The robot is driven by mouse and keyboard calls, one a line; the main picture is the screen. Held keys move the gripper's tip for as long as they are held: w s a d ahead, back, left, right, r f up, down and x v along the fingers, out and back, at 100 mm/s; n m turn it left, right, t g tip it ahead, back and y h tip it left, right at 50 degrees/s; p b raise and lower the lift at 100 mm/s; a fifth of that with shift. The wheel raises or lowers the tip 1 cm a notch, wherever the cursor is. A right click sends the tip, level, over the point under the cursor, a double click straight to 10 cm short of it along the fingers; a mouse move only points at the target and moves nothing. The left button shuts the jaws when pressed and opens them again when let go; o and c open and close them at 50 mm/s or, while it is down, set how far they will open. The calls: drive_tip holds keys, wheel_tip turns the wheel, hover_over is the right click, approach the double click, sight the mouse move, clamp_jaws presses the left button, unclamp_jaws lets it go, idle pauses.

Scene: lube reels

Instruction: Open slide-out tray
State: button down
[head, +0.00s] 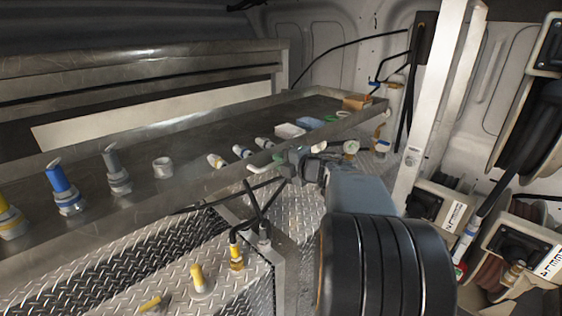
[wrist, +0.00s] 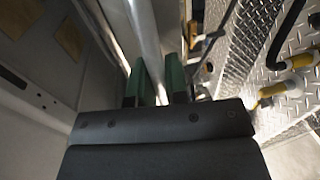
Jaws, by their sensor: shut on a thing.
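The slide-out tray (head: 205,183) is a long, shallow grey metal tray with a raised rim, running from the left edge of the head view to the back right. A pale bar-shaped handle (head: 258,168) shows at its front edge. My gripper (head: 290,163) is at this edge, beside the visible end of the handle. In the wrist view, my gripper's two green fingers (wrist: 160,82) are shut on a smooth metal bar (wrist: 146,38), which I take to be the handle. The exact contact is partly hidden by the fingers and gripper body.
Fittings with blue (head: 63,187) and grey (head: 116,170) tops stand on the tray. An orange-brown box (head: 356,102) is at its far end. Diamond plate (head: 120,265) with yellow-capped fittings lies below. A white post (head: 432,110) and hose reels (head: 535,130) are on the right.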

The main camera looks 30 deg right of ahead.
drive_tip(key=c, duration=1.1)
unclamp_jaws()
drive_tip(key=shift+c, duration=0.2)
drive_tip(key=b+v, duration=0.2)
drive_tip(key=v, duration=1.1)
drive_tip(key=shift+s, duration=0.4)
drive_tip(key=shift+d, duration=0.15)
